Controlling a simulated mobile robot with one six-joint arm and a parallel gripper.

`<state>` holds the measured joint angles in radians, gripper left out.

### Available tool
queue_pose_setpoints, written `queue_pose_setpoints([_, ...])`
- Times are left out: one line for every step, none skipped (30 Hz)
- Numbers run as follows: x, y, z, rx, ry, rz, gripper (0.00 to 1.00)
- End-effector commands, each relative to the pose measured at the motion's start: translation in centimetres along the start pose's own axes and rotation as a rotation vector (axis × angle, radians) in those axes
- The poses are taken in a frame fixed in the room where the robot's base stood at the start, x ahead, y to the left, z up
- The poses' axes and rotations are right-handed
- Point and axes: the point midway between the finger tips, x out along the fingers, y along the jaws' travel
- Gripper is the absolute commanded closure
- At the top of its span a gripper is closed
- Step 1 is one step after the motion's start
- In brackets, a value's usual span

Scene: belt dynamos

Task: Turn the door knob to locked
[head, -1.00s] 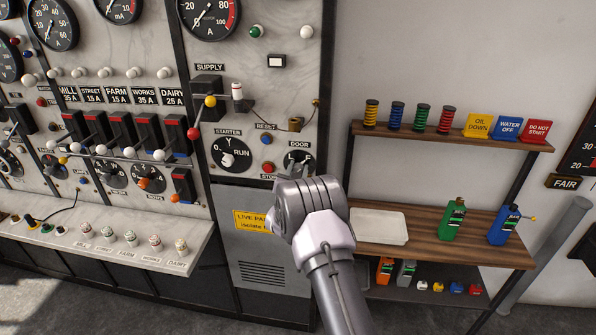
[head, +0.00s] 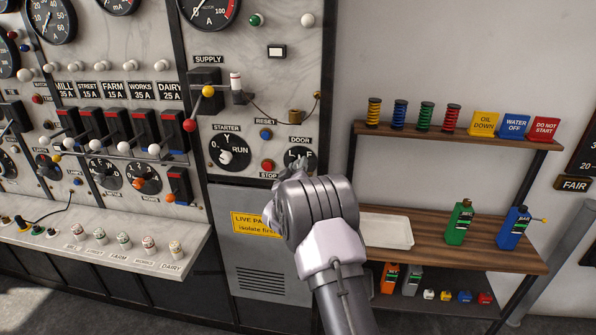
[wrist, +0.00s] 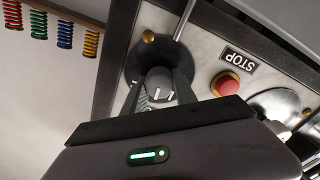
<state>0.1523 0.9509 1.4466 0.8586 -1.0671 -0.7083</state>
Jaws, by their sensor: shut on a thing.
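The door knob is on a dark round dial (head: 297,154) under the DOOR label, at the lower right of the control panel. In the head view my gripper (head: 301,167) covers most of it. In the wrist view, which is upside down, the grey knob (wrist: 159,84) with white marks sits between the two fingers of my gripper (wrist: 160,92). The fingers are shut on it from both sides. A small brass stud (wrist: 148,37) shows at the dial's edge. The dial's lettering is not readable, so I cannot tell the knob's setting.
The red STOP button (head: 267,165) is close to the left of the dial, with the STARTER knob (head: 228,157) beyond it. A yellow warning sign (head: 254,223) is below. Shelves (head: 455,240) with bottles and a white tray (head: 386,231) stand to the right.

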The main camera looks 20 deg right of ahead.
Motion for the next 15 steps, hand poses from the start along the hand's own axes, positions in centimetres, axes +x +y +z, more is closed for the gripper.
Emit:
queue_pose_setpoints([-0.01, -0.11, 0.12, -0.039, -0.001, 0.000, 1.00])
queue_pose_setpoints([-0.01, -0.12, 0.11, -0.067, -0.001, -0.001, 1.00])
queue_pose_setpoints([-0.01, -0.13, 0.11, -0.105, -0.001, -0.001, 1.00])
queue_pose_setpoints([-0.01, -0.13, 0.10, -0.134, -0.001, -0.001, 1.00])
queue_pose_setpoints([-0.01, -0.14, 0.10, -0.162, -0.001, -0.001, 1.00])
queue_pose_setpoints([-0.01, -0.15, 0.09, -0.199, -0.001, -0.001, 1.00])
queue_pose_setpoints([-0.01, -0.15, 0.08, -0.227, -0.001, -0.001, 1.00])
queue_pose_setpoints([-0.01, -0.16, 0.08, -0.255, -0.001, -0.001, 1.00])
queue_pose_setpoints([-0.01, -0.17, 0.08, -0.291, -0.001, -0.001, 1.00])
queue_pose_setpoints([-0.01, -0.17, 0.07, -0.317, -0.001, -0.001, 1.00])
queue_pose_setpoints([-0.01, -0.18, 0.07, -0.344, -0.001, -0.001, 1.00])
queue_pose_setpoints([-0.01, -0.18, 0.06, -0.377, -0.001, -0.001, 1.00])
queue_pose_setpoints([-0.01, -0.19, 0.06, -0.401, -0.001, -0.001, 1.00])
queue_pose_setpoints([-0.01, -0.19, 0.06, -0.424, -0.001, -0.001, 1.00])
queue_pose_setpoints([-0.01, -0.20, 0.06, -0.454, -0.001, -0.001, 1.00])
